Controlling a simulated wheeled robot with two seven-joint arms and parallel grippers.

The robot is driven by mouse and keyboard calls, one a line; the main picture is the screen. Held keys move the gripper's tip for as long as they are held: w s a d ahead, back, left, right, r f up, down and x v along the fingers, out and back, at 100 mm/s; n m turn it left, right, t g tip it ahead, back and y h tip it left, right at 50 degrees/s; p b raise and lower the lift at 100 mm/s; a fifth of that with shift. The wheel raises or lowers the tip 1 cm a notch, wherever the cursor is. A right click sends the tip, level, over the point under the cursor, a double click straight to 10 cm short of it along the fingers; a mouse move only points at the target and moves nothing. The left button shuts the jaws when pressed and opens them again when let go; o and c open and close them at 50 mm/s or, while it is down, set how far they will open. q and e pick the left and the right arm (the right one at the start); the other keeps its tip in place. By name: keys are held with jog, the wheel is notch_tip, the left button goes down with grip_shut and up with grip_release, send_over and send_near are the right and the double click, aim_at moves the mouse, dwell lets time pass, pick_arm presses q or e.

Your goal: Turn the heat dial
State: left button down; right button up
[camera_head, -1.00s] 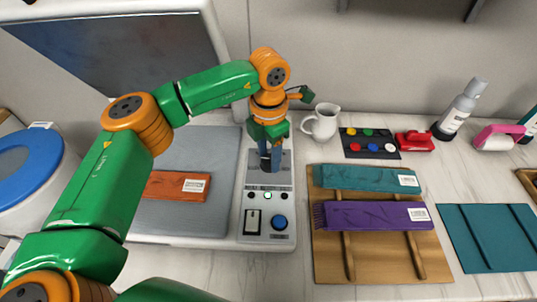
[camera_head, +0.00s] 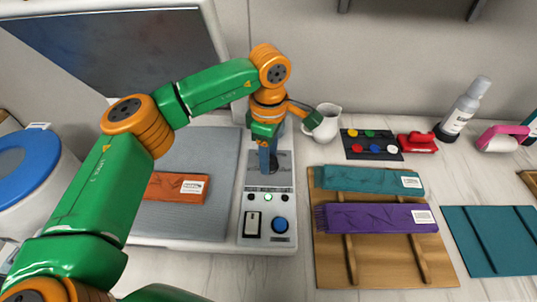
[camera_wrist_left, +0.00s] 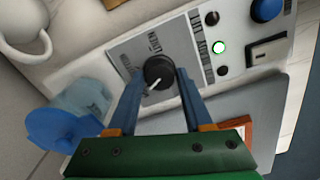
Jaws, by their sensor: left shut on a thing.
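The heat dial (camera_wrist_left: 158,70) is a round black knob with a white pointer mark, set on a grey labelled plate (camera_wrist_left: 155,48) of the press's control panel. In the left wrist view the pointer slants toward the lower left. My left gripper (camera_wrist_left: 159,76) is shut on the dial, one blue finger on each side. In the head view my left gripper (camera_head: 268,168) reaches down onto the panel from above, and its fingers hide the dial. My right gripper is not in view.
The panel also has a lit green lamp (camera_head: 268,197), a rocker switch (camera_head: 252,223) and a blue button (camera_head: 280,225). An orange cloth (camera_head: 176,187) lies on the grey press bed. A white jug (camera_head: 326,121) stands close behind the gripper's right side.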

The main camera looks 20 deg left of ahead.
pick_arm(q)
jog(key=m, duration=0.5)
jog(key=shift+m, duration=0.3)
jog(key=m, duration=0.5)
jog(key=shift+f, duration=0.1)
jog(key=shift+m, duration=0.4)
jog(key=shift+c, duration=1.6)
grip_release()
jog(key=shift+d, duration=0.1)
notch_tip(320, 180, up, 7)
jog(key=shift+s+r+b, duration=0.1)
jog(key=shift+b, duration=0.2)
